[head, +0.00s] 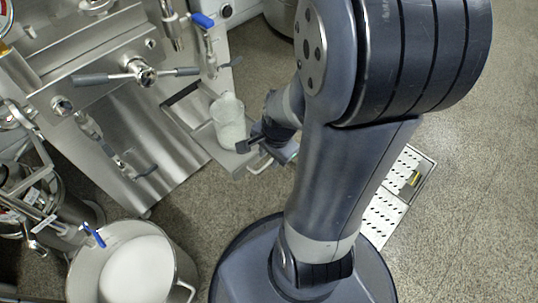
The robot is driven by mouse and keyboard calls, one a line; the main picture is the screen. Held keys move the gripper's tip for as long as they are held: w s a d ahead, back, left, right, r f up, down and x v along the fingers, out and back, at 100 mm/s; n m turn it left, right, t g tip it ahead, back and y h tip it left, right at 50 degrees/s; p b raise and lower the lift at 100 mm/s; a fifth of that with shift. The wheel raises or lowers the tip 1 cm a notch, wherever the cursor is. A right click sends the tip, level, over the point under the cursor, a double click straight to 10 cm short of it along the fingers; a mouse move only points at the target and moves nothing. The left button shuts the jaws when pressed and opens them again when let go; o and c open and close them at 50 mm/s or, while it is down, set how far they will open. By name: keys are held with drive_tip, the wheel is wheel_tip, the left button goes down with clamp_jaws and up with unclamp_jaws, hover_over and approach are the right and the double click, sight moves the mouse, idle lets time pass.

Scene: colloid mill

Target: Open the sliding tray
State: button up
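The sliding tray (206,137) is a flat metal tray at the side of the steel mill cabinet, and it juts out from the cabinet. A translucent white bottle (228,122) stands upright on it. The tray's small metal loop handle (259,165) shows at its front end. My gripper (265,149) is at that front end, right beside the handle. Its dark fingers look spread apart. My arm hides part of the gripper, and I cannot tell whether a finger touches the handle.
A large steel pot (130,262) with white contents stands at the lower left. Pipes and blue-handled valves (202,20) are on the machine. A perforated floor drain (383,215) lies right of my arm. The floor on the right is clear.

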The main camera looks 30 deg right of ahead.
wheel_tip(320, 180, up, 9)
drive_tip(key=s+p, duration=0.1)
drive_tip(key=p, duration=0.3)
drive_tip(key=shift+s+d, duration=0.25)
drive_tip(key=f+b, duration=0.2)
drive_tip(key=f, duration=0.1)
drive_tip(key=w+f+b, duration=0.1)
drive_tip(key=f, duration=0.3)
drive_tip(key=f+b, duration=0.2)
drive_tip(key=f, duration=0.2)
drive_tip(key=shift+w+a+b, duration=0.35)
drive_tip(key=shift+w, duration=0.05)
drive_tip(key=shift+w+r, duration=0.15)
